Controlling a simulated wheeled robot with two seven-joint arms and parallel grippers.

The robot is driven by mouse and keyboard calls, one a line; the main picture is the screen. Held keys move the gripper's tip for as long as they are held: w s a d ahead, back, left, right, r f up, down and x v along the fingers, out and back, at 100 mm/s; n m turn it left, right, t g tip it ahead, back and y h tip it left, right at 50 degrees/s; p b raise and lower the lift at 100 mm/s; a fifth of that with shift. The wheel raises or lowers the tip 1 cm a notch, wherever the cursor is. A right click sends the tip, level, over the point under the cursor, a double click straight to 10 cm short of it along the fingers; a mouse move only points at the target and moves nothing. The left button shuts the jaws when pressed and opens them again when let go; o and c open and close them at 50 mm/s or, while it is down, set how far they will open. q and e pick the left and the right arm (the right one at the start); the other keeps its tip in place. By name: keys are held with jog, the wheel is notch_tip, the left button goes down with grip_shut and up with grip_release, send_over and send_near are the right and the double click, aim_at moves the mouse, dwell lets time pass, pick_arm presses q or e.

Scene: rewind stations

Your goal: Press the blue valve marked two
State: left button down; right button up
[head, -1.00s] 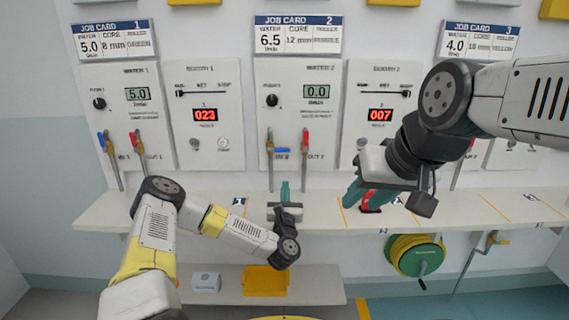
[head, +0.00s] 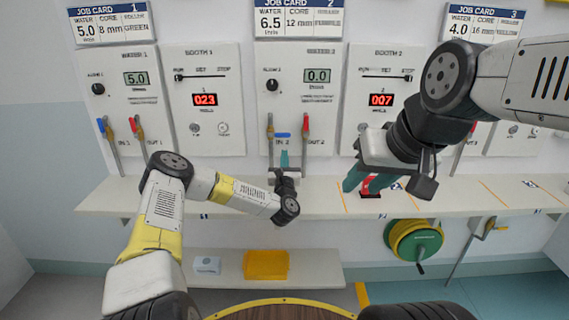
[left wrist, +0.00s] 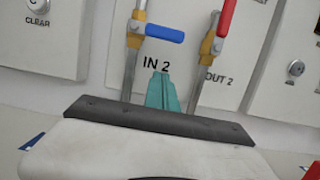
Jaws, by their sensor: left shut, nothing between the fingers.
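The blue valve marked IN 2 (head: 283,134) is on the middle panel, left of the red valve OUT 2 (head: 305,133). In the left wrist view the blue handle (left wrist: 156,30) points right, above the IN 2 label. My left gripper (head: 284,158) is shut and empty, below the blue handle. Its teal fingertips (left wrist: 162,92) show apart from the handle in the left wrist view. My right gripper (head: 366,182) appears open, over the shelf to the right of the valves.
The shelf (head: 250,195) runs under the panels. A red object (head: 370,193) stands on it behind my right gripper. A yellow bin (head: 266,264) and a white box (head: 207,265) sit on a lower shelf. A green and yellow hose reel (head: 415,245) hangs at right.

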aim_at(286, 135)
pick_arm(q)
jog(key=r, duration=0.4)
jog(key=shift+w+r, duration=0.1)
jog(key=shift+w, duration=0.3)
jog(key=shift+d+r+n+y, duration=0.15)
jog(key=shift+r+n+y, duration=0.2)
jog(key=shift+n, duration=0.45)
notch_tip(286, 135, up, 3)
jog(key=n+y, duration=0.1)
jog(key=n, duration=0.3)
jog(key=n+y, duration=0.1)
jog(key=n, duration=0.3)
jog(key=shift+d+r+g+y, duration=0.15)
jog(key=shift+r+g+y, duration=0.1)
jog(key=shift+g, duration=0.15)
jog(key=shift+a+r+n, duration=0.5)
jog(key=shift+a+r, duration=0.25)
jog(key=shift+r, duration=0.25)
jog(key=shift+a+r+n, duration=0.5)
jog(key=shift+a+r, duration=0.2)
jog(key=shift+r, duration=0.3)
jog(key=shift+a+r+y, duration=0.15)
jog(key=shift+a+y, duration=0.05)
jog(key=shift+y, duration=0.1)
